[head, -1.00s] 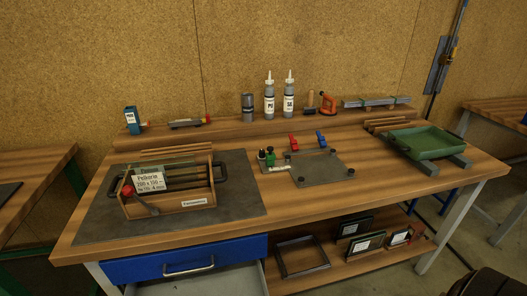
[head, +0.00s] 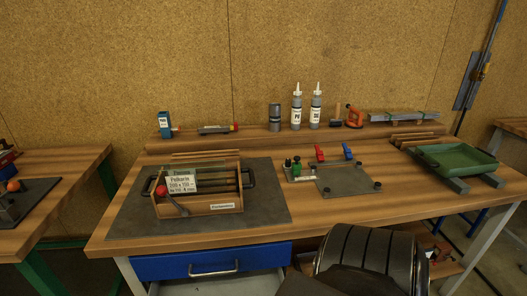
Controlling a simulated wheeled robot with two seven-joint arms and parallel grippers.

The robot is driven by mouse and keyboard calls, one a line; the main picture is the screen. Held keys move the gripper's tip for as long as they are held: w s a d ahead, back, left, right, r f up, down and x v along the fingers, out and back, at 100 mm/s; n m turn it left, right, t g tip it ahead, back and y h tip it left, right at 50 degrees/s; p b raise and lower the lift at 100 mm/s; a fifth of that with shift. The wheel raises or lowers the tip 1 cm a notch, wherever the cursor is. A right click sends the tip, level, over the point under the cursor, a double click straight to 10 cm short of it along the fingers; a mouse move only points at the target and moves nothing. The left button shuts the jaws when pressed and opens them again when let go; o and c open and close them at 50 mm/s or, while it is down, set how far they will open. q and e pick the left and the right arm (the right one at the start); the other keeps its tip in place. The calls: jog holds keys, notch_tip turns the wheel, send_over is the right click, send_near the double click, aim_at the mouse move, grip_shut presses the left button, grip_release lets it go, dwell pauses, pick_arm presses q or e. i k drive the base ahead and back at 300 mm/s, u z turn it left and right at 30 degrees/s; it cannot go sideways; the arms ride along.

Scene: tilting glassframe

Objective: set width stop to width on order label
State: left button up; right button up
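The order label (head: 183,184) is a white card at the front of a wooden crate (head: 225,208) on the left of the workbench. Its lines seem to read "200 x 150" and "4 mm", small but partly legible. A grey jig plate (head: 345,180) lies right of the crate, with a red clamp (head: 320,153) and a blue clamp (head: 347,151) at its back. A small block with green and black knobs (head: 297,168) sits at its left edge. I cannot tell which part is the width stop. Neither gripper shows; a dark ribbed part of my arm covers the bench's front.
Bottles (head: 297,108) and tools stand on the back shelf (head: 250,140). A green tray (head: 455,160) is at the right of the bench (head: 400,208). A blue drawer (head: 213,260) is below. Bare wood lies between jig and tray.

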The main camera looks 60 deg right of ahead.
aim_at(296, 166)
jog(key=k, duration=0.65)
jog(key=z, duration=1.2)
